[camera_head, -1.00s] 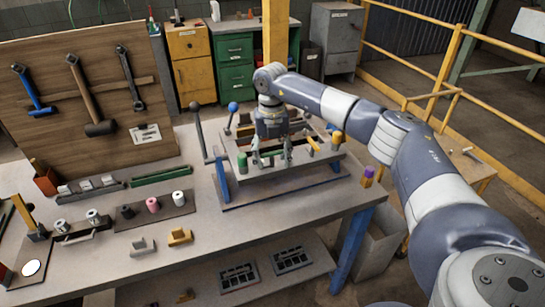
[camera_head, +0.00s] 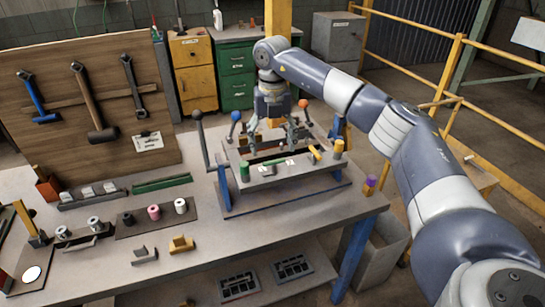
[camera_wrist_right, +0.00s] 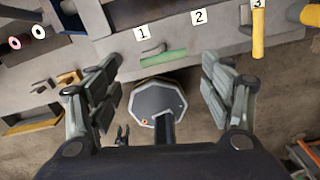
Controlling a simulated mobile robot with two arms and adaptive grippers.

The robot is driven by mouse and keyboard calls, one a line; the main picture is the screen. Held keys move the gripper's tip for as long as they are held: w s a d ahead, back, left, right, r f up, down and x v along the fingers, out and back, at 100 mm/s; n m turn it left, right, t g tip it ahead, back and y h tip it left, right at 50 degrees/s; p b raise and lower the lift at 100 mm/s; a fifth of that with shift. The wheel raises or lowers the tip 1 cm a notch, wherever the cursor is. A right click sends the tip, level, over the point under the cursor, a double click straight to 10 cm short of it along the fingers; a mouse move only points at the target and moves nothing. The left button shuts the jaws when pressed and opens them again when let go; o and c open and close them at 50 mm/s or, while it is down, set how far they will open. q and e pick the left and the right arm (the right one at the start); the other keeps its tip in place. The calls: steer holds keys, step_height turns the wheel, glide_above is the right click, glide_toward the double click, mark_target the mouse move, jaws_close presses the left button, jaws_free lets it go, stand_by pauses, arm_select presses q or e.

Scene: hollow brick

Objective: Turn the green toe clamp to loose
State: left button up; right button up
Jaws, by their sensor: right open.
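The green toe clamp looks to be the green bar (camera_wrist_right: 163,55) beside tag 1 on the fixture's near edge in the right wrist view. It lies roughly along that edge there. My left gripper is not in view.
A yellow clamp bar (camera_wrist_right: 258,36) stands crosswise at tag 3. A green post (camera_head: 244,171) and a yellow post (camera_head: 338,148) rise at the fixture's front corners. A dark-knobbed lever (camera_head: 200,138) stands at its left.

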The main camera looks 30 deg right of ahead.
step_height(320, 180, up, 4)
steer(key=shift+r, duration=0.1)
stand_by(0.6)
